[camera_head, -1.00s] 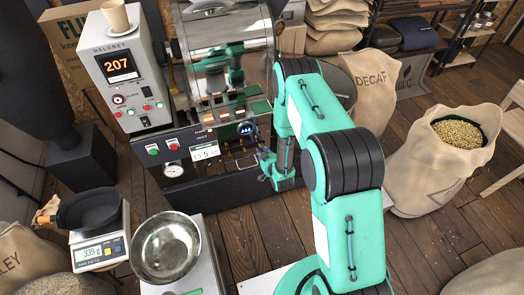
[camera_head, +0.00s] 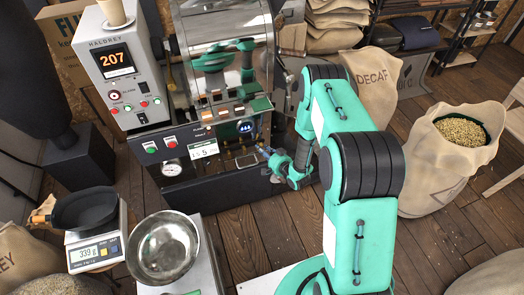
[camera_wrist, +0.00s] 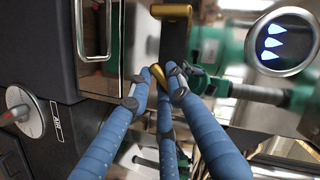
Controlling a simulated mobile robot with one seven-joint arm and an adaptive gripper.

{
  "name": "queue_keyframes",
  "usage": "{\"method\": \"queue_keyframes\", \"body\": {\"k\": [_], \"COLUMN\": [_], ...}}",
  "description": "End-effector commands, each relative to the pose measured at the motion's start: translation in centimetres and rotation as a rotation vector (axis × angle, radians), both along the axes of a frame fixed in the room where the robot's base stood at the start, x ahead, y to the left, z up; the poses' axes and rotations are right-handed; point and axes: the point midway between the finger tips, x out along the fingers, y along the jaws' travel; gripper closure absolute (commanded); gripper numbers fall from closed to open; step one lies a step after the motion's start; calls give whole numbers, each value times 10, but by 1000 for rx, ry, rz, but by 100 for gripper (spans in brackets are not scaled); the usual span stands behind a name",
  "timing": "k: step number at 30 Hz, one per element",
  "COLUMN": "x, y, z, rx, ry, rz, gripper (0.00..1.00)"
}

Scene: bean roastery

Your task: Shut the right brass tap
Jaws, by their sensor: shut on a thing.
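A brass tap lever (camera_wrist: 159,76) shows between the fingertips of my gripper (camera_wrist: 158,82) in the wrist view. My gripper has blue fingers with dark tips, and they are closed around the lever. The fingers hide part of the lever. A second brass piece (camera_wrist: 172,12) sits on a dark bar at the top of the wrist view, apart from the fingers. In the head view my gripper (camera_head: 266,152) is at the front of the roaster (camera_head: 225,160), right of the white label. The taps are too small to tell apart there.
A grey knob (camera_wrist: 24,112) and a round blue-lit display (camera_wrist: 281,42) flank the fingers in the wrist view. A steel bowl (camera_head: 163,247) and a scale (camera_head: 96,246) with a black pan stand at front left. An open bean sack (camera_head: 430,165) stands right, with bare floor between.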

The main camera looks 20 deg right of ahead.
Motion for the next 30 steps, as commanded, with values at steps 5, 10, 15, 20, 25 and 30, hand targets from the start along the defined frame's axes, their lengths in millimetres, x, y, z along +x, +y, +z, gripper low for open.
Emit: {"method": "queue_keyframes", "body": {"k": [5, 10, 15, 20, 25, 30], "x": [1, 0, 0, 0, 1, 1], "y": [-2, -2, -1, 0, 0, 0], "z": [-3, -4, -4, -5, -4, -4], "rx": [166, 328, 487, 619, 721, 783], "ry": [-1, -1, -1, -1, -2, -2], "rz": [-3, -4, -4, -3, -5, -4], "gripper": [100, 100, 100, 100, 100, 100]}}
